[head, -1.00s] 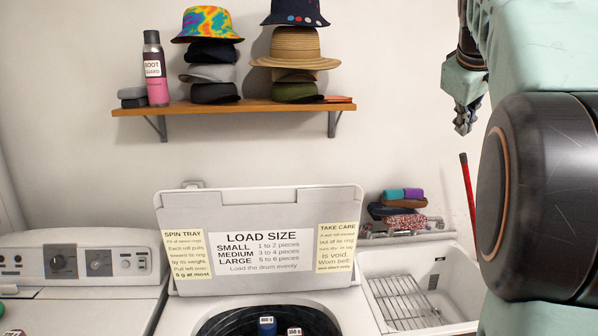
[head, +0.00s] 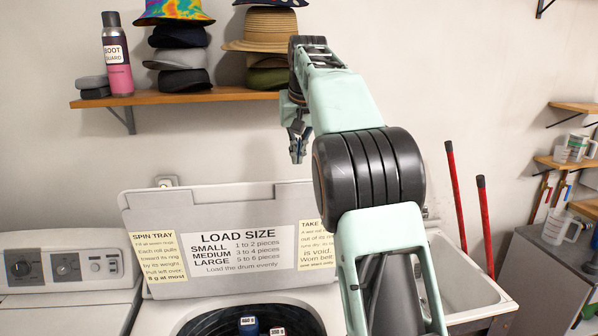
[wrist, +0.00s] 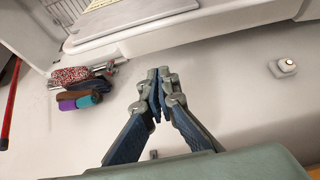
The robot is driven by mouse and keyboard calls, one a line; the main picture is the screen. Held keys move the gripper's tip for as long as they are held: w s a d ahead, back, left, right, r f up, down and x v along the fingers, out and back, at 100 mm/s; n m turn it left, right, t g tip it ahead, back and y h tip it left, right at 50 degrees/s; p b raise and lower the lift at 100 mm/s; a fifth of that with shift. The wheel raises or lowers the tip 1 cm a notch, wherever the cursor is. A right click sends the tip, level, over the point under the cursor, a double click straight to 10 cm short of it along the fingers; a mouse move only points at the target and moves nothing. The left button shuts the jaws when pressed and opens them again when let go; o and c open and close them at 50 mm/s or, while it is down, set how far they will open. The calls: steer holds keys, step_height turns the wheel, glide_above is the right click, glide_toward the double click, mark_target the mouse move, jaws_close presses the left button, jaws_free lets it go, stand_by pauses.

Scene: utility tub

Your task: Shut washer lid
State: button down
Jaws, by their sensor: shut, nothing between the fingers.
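The washer lid (head: 225,202) is open and stands upright at the back of the washer, its inner face with a load-size sign and two yellow notes toward me. The washer's dark drum opening (head: 205,318) shows below it. My gripper (head: 298,160) is shut and empty, above the lid's top edge toward its right end in the head view. In the wrist view, my gripper's closed fingers (wrist: 158,78) are in front of the pale wall, with the lid's edge (wrist: 190,32) above them in the picture. My arm hides the lid's right end in the head view.
A shelf (head: 180,97) with stacked hats and a spray can (head: 117,60) is above. A white sink (head: 465,275) and red handles (head: 485,225) are to the right. Two weights (head: 249,325) show in the drum.

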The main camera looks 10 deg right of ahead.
steer(key=s+f, duration=0.1)
steer(key=s+f+b, duration=0.1)
steer(key=f, duration=0.1)
steer(key=shift+s, duration=0.25)
steer(key=shift+s, duration=0.1)
steer(key=shift+f, duration=0.1)
stand_by(0.4)
